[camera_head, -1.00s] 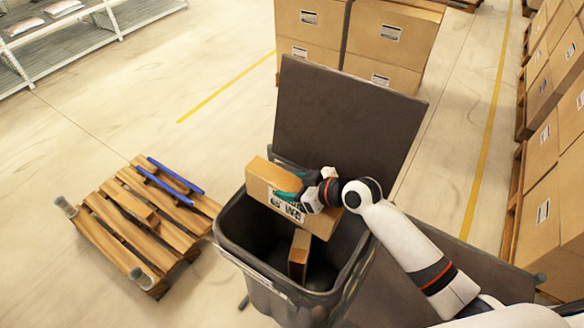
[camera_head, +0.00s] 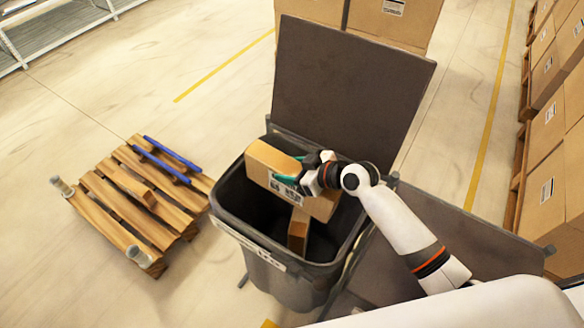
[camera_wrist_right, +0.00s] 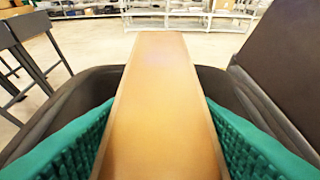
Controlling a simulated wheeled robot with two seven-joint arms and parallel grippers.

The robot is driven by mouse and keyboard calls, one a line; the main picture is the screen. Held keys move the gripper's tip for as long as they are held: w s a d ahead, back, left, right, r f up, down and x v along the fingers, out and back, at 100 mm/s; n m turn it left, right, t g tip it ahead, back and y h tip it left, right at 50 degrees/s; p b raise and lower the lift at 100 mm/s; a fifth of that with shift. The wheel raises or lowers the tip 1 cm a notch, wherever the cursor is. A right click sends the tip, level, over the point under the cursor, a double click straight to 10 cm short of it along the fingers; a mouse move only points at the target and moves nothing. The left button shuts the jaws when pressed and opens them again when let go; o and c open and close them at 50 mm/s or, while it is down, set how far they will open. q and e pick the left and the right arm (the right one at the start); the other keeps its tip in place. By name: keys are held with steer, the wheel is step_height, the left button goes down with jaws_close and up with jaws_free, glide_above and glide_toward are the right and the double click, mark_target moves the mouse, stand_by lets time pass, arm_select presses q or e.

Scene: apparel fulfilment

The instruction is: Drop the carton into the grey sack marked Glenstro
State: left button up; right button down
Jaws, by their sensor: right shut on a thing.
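A brown carton (camera_head: 267,158) with a white printed label is held in my right gripper (camera_head: 291,178), over the mouth of a dark grey open-topped container (camera_head: 262,258). The container looks like a rigid bin, with a pale label strip on its front too small to read. In the right wrist view the carton (camera_wrist_right: 160,85) stands between the teal finger pads (camera_wrist_right: 160,145), which press on both sides, with the dark rim around it. Another small carton (camera_head: 298,230) stands inside the container. My left gripper is not in view.
A dark raised panel (camera_head: 345,85) stands behind the container, and another dark panel (camera_head: 470,235) lies to its right. A wooden pallet (camera_head: 130,200) with blue bars sits on the floor at left. Stacked boxes (camera_head: 545,195) line the right side.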

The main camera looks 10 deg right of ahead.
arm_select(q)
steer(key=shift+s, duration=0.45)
arm_select(e)
steer(key=shift+c, duration=2.4)
jaws_free()
steer(key=shift+r, duration=0.1)
steer(key=shift+s+d, duration=0.15)
steer(key=shift+s, duration=0.05)
steer(key=b+v, duration=0.2)
steer(key=v, duration=0.8)
steer(key=shift+s+d, duration=0.1)
steer(key=shift+s, duration=0.05)
steer(key=shift+s+d+r, duration=0.3)
steer(key=shift+s+r, duration=0.05)
steer(key=shift+r, duration=0.05)
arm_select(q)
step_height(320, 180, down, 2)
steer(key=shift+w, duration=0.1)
